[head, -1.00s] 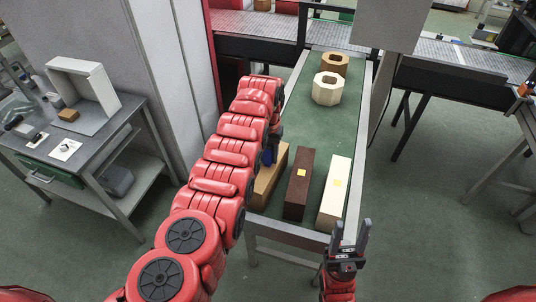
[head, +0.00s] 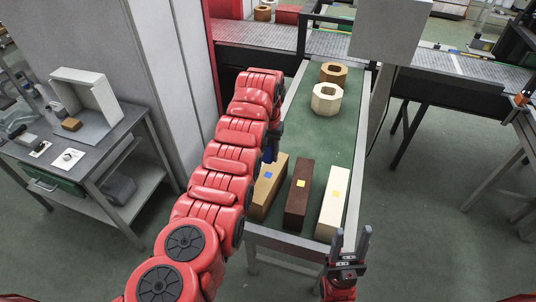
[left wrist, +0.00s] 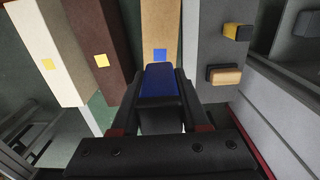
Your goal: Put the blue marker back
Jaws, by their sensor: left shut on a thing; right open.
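The blue marker (left wrist: 160,82) is between the fingers of my left gripper (left wrist: 160,95), which is shut on it; a bit of the blue marker also shows in the head view (head: 267,156). A tan block (head: 267,195) with a blue square patch lies just beyond it on the green-topped table; the patch (left wrist: 160,55) is straight past the marker in the left wrist view. Whether the marker touches the block, I cannot tell. My red left arm hides part of the table's left side. My right gripper (head: 349,246) is open and empty at the table's front edge.
A dark brown block (head: 298,200) and a cream block (head: 332,205), both with yellow patches, lie right of the tan one. A cream ring (head: 327,99) and a brown ring (head: 334,73) stand farther back. The table's middle (head: 320,135) is clear. A grey side table (head: 100,155) is left.

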